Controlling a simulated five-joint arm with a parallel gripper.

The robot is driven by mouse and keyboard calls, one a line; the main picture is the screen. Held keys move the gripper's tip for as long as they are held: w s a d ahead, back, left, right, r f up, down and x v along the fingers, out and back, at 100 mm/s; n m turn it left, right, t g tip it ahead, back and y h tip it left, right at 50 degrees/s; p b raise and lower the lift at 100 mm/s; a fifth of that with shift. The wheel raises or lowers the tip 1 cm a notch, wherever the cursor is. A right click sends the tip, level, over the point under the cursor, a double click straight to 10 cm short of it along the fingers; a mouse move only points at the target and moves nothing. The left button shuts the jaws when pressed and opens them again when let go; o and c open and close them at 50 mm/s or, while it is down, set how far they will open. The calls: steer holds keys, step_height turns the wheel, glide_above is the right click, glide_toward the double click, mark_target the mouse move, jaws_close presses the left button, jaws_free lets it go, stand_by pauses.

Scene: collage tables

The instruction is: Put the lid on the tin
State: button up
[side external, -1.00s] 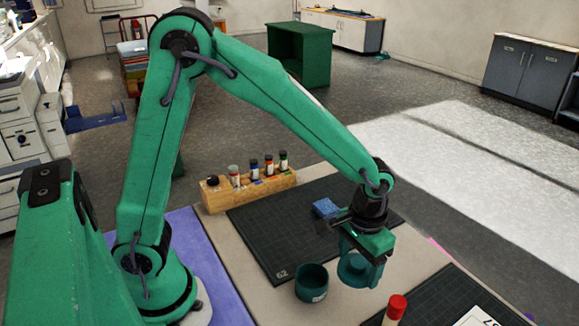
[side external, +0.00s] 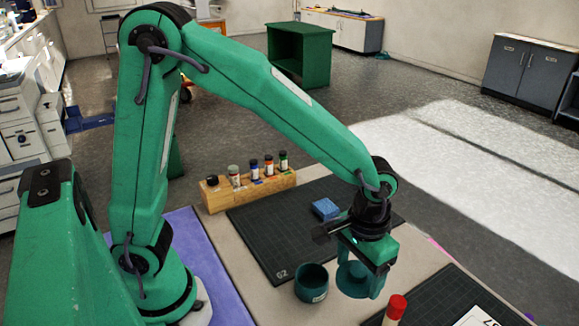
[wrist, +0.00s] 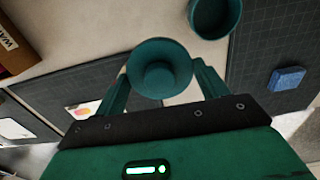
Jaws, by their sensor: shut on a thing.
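The tin (side external: 311,286) is an open teal cylinder standing upright on the table, left of my gripper in the side view. It also shows at the top of the wrist view (wrist: 215,17), with its dark inside visible. My gripper (side external: 357,272) is shut on the teal lid (side external: 351,284), a round piece with a wide rim. In the wrist view the lid (wrist: 160,70) sits between the two fingers, apart from the tin. The lid is close to the table beside the tin; whether it touches the table I cannot tell.
A red-capped tube (side external: 395,307) stands near the gripper at the front. A blue block (side external: 325,208) lies on the dark cutting mat (side external: 268,230). A wooden rack (side external: 247,192) with several small bottles stands behind. Another dark mat with a white card (side external: 478,317) lies at right.

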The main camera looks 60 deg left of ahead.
steer(key=shift+a, duration=0.1)
steer(key=s+a+r, duration=0.1)
steer(key=s+a, duration=0.2)
steer(key=a, duration=0.6)
steer(key=shift+s, duration=0.3)
steer(key=shift+f, duration=0.15)
steer(key=shift+f, duration=3.05)
steer(key=shift+f, duration=0.2)
steer(key=o, duration=1)
steer(key=shift+o, duration=0.4)
